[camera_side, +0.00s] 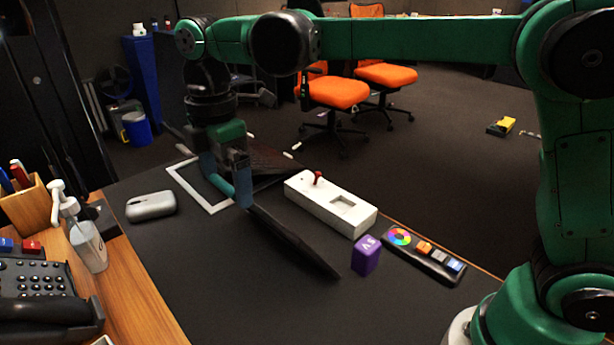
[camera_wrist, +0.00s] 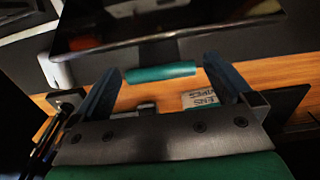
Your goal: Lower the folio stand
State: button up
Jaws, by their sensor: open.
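The folio stand appears as a dark, thin panel (camera_side: 292,242) tilted over the black mat, its near edge running down to the right. A teal bar (camera_side: 219,182) is beside its upper left end. My gripper (camera_side: 229,191) is open, pointing down, with blue fingers around the bar. In the wrist view the teal bar (camera_wrist: 160,72) lies across the space between my fingertips, with a dark panel (camera_wrist: 160,28) beyond it. Gaps show between bar and fingers there, and I cannot tell whether they touch. The bar's attachment to the panel is partly hidden.
A white box with a red joystick (camera_side: 330,203), a purple cube (camera_side: 366,255) and a colour-wheel controller (camera_side: 424,255) lie right of the panel. A grey rounded case (camera_side: 151,206) is left. A pump bottle (camera_side: 88,245) and phone (camera_side: 42,300) stand front left. The mat's front is clear.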

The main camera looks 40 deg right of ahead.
jog(key=shift+f, duration=1.2)
jog(key=c, duration=1.5)
jog(key=shift+a+f, duration=4)
jog(key=shift+f, duration=0.25)
jog(key=shift+a+f, duration=0.2)
jog(key=shift+f, duration=0.45)
jog(key=shift+a+f, duration=0.25)
jog(key=shift+f, duration=0.35)
jog(key=shift+a+f, duration=0.2)
jog(key=shift+f, duration=0.45)
